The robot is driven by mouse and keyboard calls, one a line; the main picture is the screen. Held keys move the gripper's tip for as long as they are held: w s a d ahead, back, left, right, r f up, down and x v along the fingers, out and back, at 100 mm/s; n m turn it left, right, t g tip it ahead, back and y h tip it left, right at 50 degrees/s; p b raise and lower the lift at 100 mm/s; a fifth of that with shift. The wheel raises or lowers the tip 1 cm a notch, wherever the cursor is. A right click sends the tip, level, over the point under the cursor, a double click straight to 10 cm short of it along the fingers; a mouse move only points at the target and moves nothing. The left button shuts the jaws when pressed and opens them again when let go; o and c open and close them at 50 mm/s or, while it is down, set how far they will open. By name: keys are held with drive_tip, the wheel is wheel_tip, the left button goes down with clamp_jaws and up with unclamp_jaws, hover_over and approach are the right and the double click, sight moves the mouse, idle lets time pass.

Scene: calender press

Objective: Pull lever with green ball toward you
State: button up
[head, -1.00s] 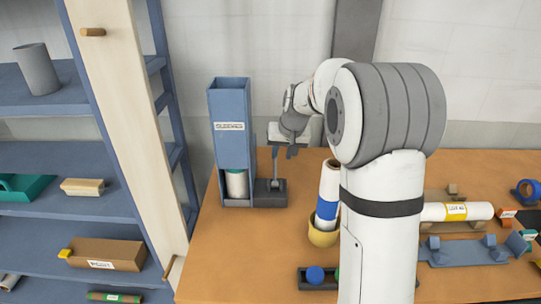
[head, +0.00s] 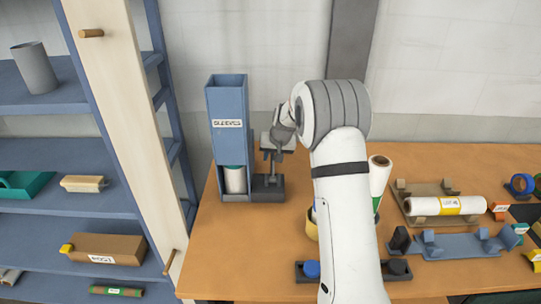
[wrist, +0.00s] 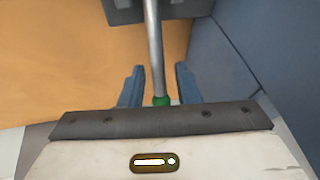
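In the wrist view a grey metal lever rod (wrist: 154,45) runs up to a dark base. The green ball (wrist: 161,101) on its near end lies between the two blue-grey fingers of my gripper (wrist: 160,78), partly hidden by the gripper's front edge. A gap shows on both sides of the ball, so the fingers look open around it. In the head view my gripper (head: 271,153) is just above the lever's dark base (head: 267,190); the green ball is hidden there.
A tall blue dispenser (head: 226,95) labelled SLEEVES, with a white and green sleeve (head: 235,179) at its bottom, stands directly left of the lever. A yellow cup (head: 312,224) and a dark tray (head: 303,277) are partly behind my arm. Shelves (head: 70,203) stand at left.

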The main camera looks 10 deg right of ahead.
drive_tip(key=shift+c, duration=0.3)
clamp_jaws()
